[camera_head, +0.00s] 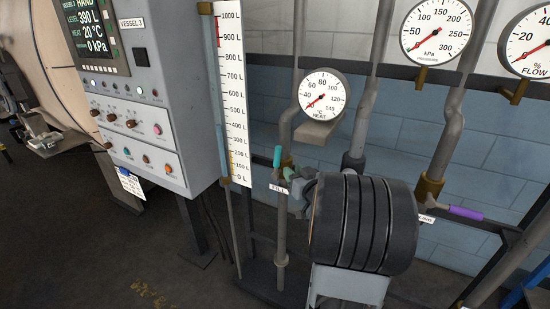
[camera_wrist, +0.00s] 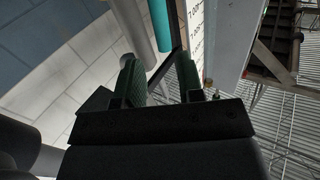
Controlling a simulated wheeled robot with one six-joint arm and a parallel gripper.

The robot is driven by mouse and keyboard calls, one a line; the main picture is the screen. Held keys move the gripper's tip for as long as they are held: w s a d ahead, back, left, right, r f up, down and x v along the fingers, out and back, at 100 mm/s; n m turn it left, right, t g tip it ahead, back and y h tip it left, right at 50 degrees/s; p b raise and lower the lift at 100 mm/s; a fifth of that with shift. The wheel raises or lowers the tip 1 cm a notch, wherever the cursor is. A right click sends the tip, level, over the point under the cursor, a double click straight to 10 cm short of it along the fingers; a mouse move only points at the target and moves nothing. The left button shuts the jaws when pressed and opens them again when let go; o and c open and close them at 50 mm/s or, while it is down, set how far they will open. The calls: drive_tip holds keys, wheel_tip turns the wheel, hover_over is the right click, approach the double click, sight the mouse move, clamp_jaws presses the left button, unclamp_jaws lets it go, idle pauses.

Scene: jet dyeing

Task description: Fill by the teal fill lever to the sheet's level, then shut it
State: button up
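The teal fill lever (camera_head: 277,156) points upward beside the pipe above the FILL label (camera_head: 278,188). It also shows in the wrist view (camera_wrist: 159,24), beyond the gap between my fingers. My gripper (camera_head: 293,180) is just below and right of the lever in the head view. In the wrist view my gripper (camera_wrist: 160,78) is open and empty, apart from the lever. The level scale (camera_head: 233,95) has a blue column reaching roughly 400 L, and the display (camera_head: 94,30) reads LEVEL 390 L. A white sheet (camera_head: 130,183) hangs under the panel; its writing is too small to read.
The VESSEL 3 control panel (camera_head: 145,90) stands left of the scale. A heat gauge (camera_head: 322,94), a pressure gauge (camera_head: 436,30) and a flow gauge (camera_head: 530,42) are above. A purple lever (camera_head: 465,213) sticks out at the right. Vertical pipes stand close around my gripper.

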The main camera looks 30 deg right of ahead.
sight(277, 162)
drive_tip(key=w+d+p, duration=0.1)
drive_tip(key=w, duration=1.1)
drive_tip(key=shift+w, duration=0.15)
clamp_jaws()
